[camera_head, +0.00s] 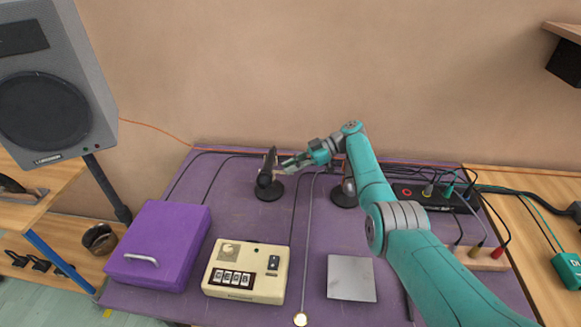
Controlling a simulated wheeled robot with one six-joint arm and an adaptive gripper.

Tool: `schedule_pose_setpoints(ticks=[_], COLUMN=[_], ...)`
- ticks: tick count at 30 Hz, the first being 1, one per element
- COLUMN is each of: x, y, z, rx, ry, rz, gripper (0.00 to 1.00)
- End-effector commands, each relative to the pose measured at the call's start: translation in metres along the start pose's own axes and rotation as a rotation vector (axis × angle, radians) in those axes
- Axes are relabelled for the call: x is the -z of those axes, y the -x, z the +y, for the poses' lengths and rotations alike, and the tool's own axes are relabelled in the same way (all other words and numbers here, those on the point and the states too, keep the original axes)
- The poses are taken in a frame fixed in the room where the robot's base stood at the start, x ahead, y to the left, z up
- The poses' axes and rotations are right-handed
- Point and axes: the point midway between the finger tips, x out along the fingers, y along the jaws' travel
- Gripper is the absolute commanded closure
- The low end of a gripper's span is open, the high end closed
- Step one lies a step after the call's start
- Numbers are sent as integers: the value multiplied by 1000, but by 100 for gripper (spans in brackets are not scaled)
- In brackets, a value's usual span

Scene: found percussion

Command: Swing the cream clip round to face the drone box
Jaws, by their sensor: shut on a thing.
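My gripper (281,168) is at the middle back of the purple table, shut on a small pale part at the right side of a black round-based stand (268,190). This part seems to be the cream clip (278,172), but it is tiny and mostly hidden by the fingers. A dark upright piece (269,160) rises from the stand, just left of my fingertips. The cream box (246,271) with a knob, a switch and a row of letter tiles sits at the front of the table. It looks like the drone box. Which way the clip faces is too small to tell.
A purple case (160,244) with a handle stands at the left. A grey square plate (351,278) lies front centre. A second black stand (344,194) is partly behind my arm. A black unit (420,196) and cables fill the right back. A speaker (50,85) stands far left.

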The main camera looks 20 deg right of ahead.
Motion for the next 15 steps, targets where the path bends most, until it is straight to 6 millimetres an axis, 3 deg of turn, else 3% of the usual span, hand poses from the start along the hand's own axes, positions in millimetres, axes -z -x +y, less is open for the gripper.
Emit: schedule_pose_setpoints(ticks=[15], x=[-2], y=[-3], z=[-3], rx=[38], ry=[9], rz=[2], gripper=[100])
